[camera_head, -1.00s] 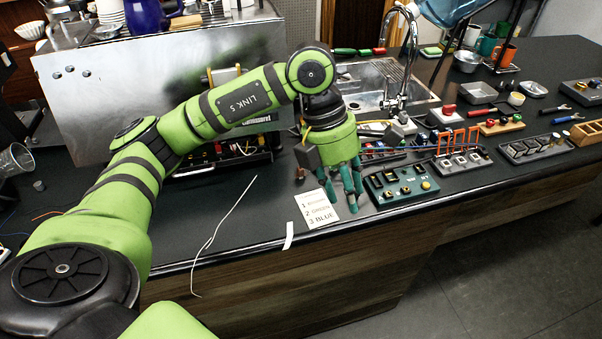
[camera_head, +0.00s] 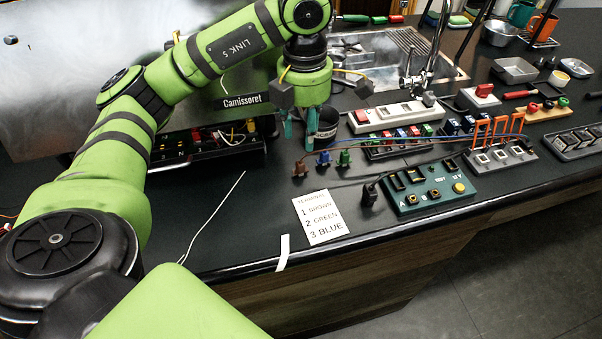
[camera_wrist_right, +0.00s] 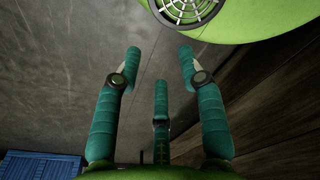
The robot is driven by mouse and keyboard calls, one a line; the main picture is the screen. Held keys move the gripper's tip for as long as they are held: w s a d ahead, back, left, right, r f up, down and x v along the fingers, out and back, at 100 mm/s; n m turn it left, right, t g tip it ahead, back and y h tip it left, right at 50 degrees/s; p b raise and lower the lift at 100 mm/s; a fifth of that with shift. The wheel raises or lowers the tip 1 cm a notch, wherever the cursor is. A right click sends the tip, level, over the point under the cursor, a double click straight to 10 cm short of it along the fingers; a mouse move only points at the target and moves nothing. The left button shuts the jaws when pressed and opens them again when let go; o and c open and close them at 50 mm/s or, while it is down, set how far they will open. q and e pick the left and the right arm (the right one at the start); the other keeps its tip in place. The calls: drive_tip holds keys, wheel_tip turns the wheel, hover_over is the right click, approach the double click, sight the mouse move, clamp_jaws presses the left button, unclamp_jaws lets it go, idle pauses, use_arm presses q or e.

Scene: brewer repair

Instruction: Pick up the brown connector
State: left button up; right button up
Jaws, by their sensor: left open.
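The brown connector (camera_head: 299,169) stands on the dark counter at the left of a row of small connectors, next to a blue connector (camera_head: 323,158) and a green connector (camera_head: 344,159). My left gripper (camera_head: 298,134) points down just above and behind the brown connector, apart from it. Its teal fingers are open, with nothing seen between them. A dark cup marked SCRAP (camera_head: 327,125) stands behind its fingers. My right gripper (camera_wrist_right: 160,75) shows only in the right wrist view, its fingers spread and empty over the floor beside the wooden counter front.
A card listing terminal 1 brown, 2 green, 3 blue (camera_head: 320,216) lies near the front edge. A green test box (camera_head: 430,190) and a black connector (camera_head: 369,195) are to the right. The open brewer (camera_head: 215,145) is at left. A loose white wire (camera_head: 212,215) lies in front.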

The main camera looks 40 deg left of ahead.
sight(301, 162)
use_arm(q)
drive_tip(key=shift+s+d+f+b, duration=0.1)
drive_tip(key=shift+f+b, duration=0.2)
drive_tip(key=shift+f, duration=1.3)
drive_tip(key=f, duration=0.1)
drive_tip(key=f+p, duration=0.1)
drive_tip(key=shift+s+a+f+p, duration=0.15)
drive_tip(key=shift+a+f+p, duration=0.15)
drive_tip(key=shift+a, duration=0.05)
wheel_tip(301, 162, down, 2)
drive_tip(key=shift+f, duration=0.3)
clamp_jaws()
use_arm(e)
drive_tip(key=shift+s+r, duration=0.15)
drive_tip(key=shift+s, duration=0.3)
